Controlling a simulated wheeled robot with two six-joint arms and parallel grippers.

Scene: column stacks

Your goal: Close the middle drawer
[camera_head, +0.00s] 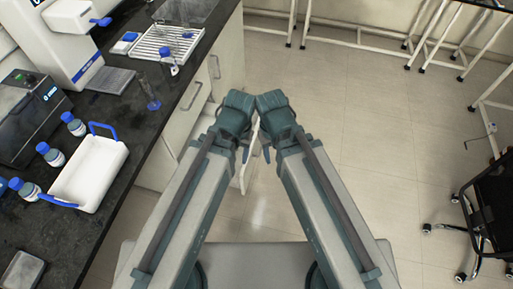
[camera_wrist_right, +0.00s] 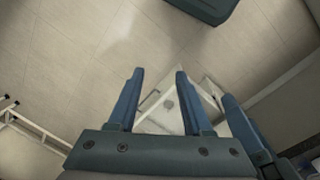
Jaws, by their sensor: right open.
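A white panel (camera_head: 247,170), apparently the front of a pulled-out drawer, juts from the white cabinet under the dark bench. My arms largely hide it, and I cannot tell which drawer of the column it is. In the right wrist view the white drawer (camera_wrist_right: 172,108) lies beyond and partly between the fingers of my right gripper (camera_wrist_right: 160,72). These fingers are apart with nothing between them; contact with the drawer cannot be judged. My left gripper (camera_head: 245,152) is mostly hidden under its wrist beside the panel. A blue-grey finger at the right of the wrist view may belong to it.
The black benchtop (camera_head: 120,150) at left carries a white tray with blue handles (camera_head: 88,172), blue-capped bottles (camera_head: 74,124) and a white rack (camera_head: 166,50). A black chair (camera_head: 490,205) stands far right.

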